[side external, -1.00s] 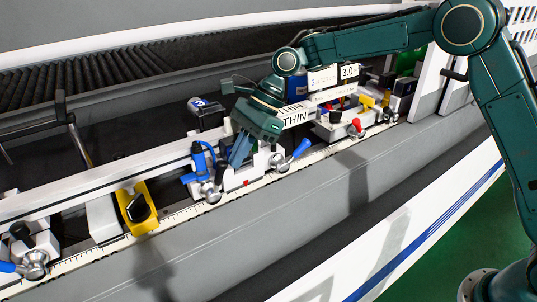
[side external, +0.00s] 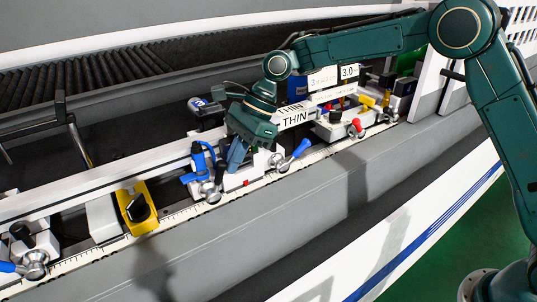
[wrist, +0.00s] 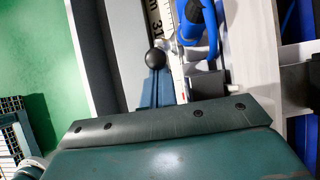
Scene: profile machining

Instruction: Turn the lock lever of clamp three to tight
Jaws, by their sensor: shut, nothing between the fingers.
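The clamp (side external: 243,183) under my gripper is a white block on the rail. A blue-handled lever (side external: 295,153) angles up and right from a round metal hub at its right side. A second blue handle (side external: 201,158) stands at its left, above another metal hub (side external: 211,192). No number on this clamp is readable. My gripper (side external: 235,165) is shut and empty, pointing down between the two blue handles. In the wrist view, my gripper (wrist: 155,82) has a dark round knob (wrist: 155,57) at its tips; contact cannot be told. A blue handle (wrist: 198,25) shows to the right.
A white THIN sign (side external: 296,116) stands close behind my gripper. A red-knobbed clamp (side external: 355,128) lies to the right, a yellow block (side external: 138,207) to the left. A scale strip (side external: 178,217) runs along the front edge. The grey ledge (side external: 270,225) in front is clear.

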